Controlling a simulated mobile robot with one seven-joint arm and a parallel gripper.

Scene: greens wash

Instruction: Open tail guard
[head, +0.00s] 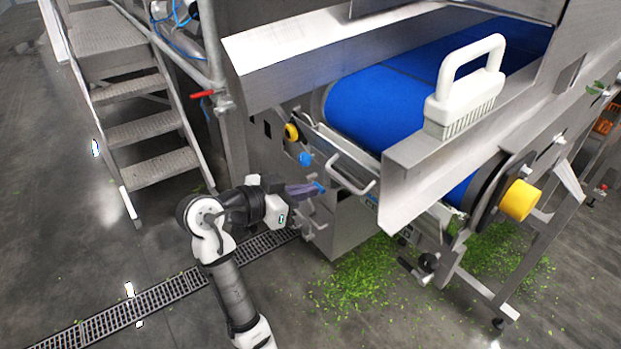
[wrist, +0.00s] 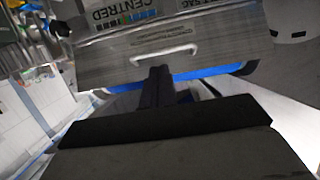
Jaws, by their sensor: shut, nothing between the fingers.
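The tail guard shows in the wrist view as a grey metal panel (wrist: 105,62) with a pale bar handle (wrist: 165,52). In the head view the same handle (head: 350,176) sticks out from the tail end of the conveyor, below the blue belt (head: 375,105). My gripper (head: 320,187) is shut and empty, just left of and slightly below the handle in the head view. In the wrist view its dark fingers (wrist: 159,78) point at the panel just below the handle. I cannot tell whether the fingertips touch the guard.
A white brush (head: 468,88) stands on the conveyor's metal side. A yellow roller cap (head: 519,200) juts out at the right. Green leaf scraps (head: 360,277) litter the floor under the frame. Metal steps (head: 150,130) stand at the left. A floor drain (head: 150,308) runs past my arm.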

